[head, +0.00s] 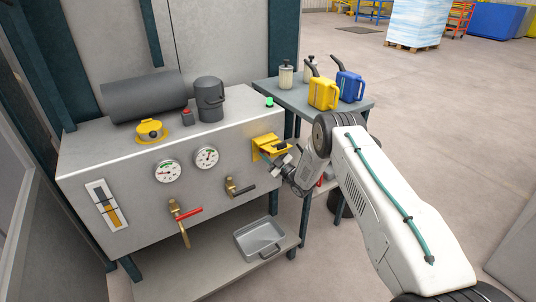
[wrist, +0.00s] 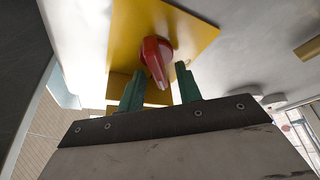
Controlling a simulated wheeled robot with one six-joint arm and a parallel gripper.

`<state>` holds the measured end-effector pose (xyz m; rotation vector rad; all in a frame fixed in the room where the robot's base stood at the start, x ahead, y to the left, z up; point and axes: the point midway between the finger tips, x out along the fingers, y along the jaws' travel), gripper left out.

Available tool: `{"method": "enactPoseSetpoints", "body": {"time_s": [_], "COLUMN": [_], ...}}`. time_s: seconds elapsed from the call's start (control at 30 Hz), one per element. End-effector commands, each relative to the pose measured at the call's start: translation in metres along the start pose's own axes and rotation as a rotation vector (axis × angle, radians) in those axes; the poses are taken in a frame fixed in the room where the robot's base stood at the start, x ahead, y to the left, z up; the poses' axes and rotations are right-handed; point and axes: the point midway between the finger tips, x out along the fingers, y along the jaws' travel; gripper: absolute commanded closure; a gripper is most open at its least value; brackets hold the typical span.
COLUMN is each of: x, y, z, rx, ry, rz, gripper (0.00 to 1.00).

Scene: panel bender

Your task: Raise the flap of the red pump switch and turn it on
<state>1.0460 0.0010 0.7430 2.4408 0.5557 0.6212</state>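The red pump switch (wrist: 156,60) is a red rotary knob on a yellow plate (wrist: 185,28). In the wrist view its handle points down and slightly right, and no cover lies over its face. The yellow plate also shows in the head view (head: 264,141), at the right end of the grey cabinet's front; the knob cannot be made out there. A yellow ledge, possibly the flap, shows behind my fingers in the wrist view (wrist: 155,92). My gripper (wrist: 159,74) is open, its green fingers on either side of the knob's handle; contact cannot be told.
The grey cabinet (head: 135,175) carries two gauges, a red-handled valve (head: 181,216) and a black-handled valve (head: 240,188). A side table (head: 290,98) with yellow and blue cans stands behind my arm. A metal tray (head: 260,240) sits on the lower shelf. Open floor lies to the right.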

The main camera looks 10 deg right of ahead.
Motion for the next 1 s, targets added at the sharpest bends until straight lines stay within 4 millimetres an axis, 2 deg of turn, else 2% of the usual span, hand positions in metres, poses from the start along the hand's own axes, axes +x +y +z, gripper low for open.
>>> {"method": "enactPoseSetpoints", "body": {"time_s": [0.1, 0.23, 0.47, 0.73, 1.0], "x": [-0.0003, -0.0005, -0.0008, -0.0011, -0.0016], "y": [0.0002, 0.0004, 0.0, 0.0009, 0.002], "z": [0.0002, 0.0003, 0.0003, 0.0008, 0.0013], "rx": [0.0, 0.0, 0.033, 0.302, 0.37], "ry": [0.0, 0.0, -0.001, -0.002, -0.002], "rz": [0.0, 0.001, 0.014, 0.125, 0.154], "gripper": [0.65, 1.0, 1.0, 1.0, 1.0]}}
